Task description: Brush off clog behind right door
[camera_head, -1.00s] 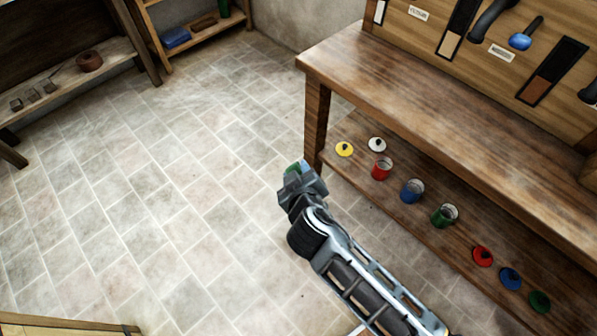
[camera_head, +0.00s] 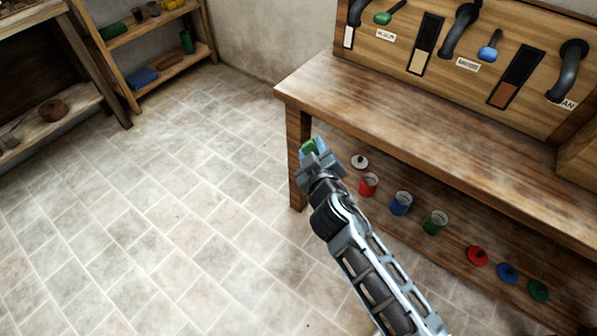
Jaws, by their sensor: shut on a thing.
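My gripper (camera_head: 318,156) is in front of the left end of the workbench, near its front left leg. It is shut on a small green thing (camera_head: 308,146), of which only a bit shows at the tip. Light blue shows beside the green. I cannot tell from this view whether the held thing is a brush. I see no door that I can make out as the right door, and no clog.
The wooden workbench (camera_head: 400,110) fills the right, with pipes and blue (camera_head: 487,54) and green (camera_head: 383,18) handles on its back panel. Its lower shelf holds red (camera_head: 368,185), blue (camera_head: 401,203) and green (camera_head: 435,222) cans and several lids. Shelving (camera_head: 168,72) stands back left. The tiled floor (camera_head: 150,200) is clear.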

